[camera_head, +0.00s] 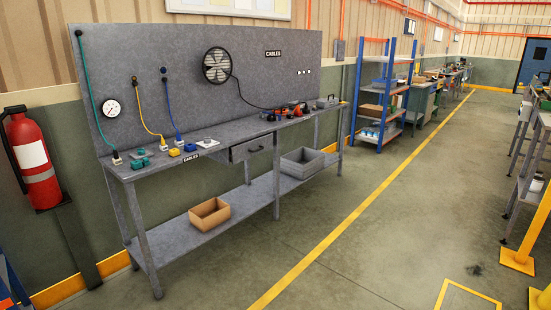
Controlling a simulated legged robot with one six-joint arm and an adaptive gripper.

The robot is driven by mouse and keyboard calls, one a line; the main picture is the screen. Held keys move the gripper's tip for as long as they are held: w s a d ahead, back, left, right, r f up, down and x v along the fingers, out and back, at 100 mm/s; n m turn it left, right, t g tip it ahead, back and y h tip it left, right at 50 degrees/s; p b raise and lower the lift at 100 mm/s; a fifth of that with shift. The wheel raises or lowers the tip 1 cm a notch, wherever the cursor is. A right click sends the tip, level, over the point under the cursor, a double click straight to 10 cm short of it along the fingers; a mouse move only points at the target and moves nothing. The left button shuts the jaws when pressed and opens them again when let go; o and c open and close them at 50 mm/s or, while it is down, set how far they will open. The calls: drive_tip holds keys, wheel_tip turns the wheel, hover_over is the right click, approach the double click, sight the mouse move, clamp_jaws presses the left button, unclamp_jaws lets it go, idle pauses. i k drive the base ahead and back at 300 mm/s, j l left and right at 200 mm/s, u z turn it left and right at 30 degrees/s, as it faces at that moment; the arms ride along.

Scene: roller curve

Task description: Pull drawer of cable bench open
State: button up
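The cable bench (150,184) is a long grey metal bench with a tall back panel, along the wall at the left and middle. Its drawer (250,147) sits under the worktop near the middle of the bench. The drawer front has a dark handle (257,149). The drawer looks shut or nearly shut; from here I cannot tell which. Cables in green, yellow, blue and black hang from the panel to the worktop. My gripper is not in view.
An open brown box (210,214) and a grey crate (308,162) stand on the bench's lower shelf. A red fire extinguisher (33,160) is at the left. A blue-framed shelf (381,105) stands beyond the bench. The floor (370,230) in front is clear, with a yellow line.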

sight(247, 149)
drive_tip(key=i+u, duration=0.4)
drive_tip(key=i, duration=1.55)
drive_tip(key=i+z, duration=0.1)
drive_tip(key=i, duration=0.4)
drive_tip(key=i+j+z, duration=0.15)
drive_tip(key=i, duration=0.3)
drive_tip(key=i+j+z, duration=0.1)
drive_tip(key=i, duration=0.35)
drive_tip(key=i+j+z, duration=0.1)
drive_tip(key=i, duration=0.4)
drive_tip(key=i+j+z, duration=0.45)
drive_tip(key=i+j, duration=0.15)
drive_tip(key=i, duration=0.15)
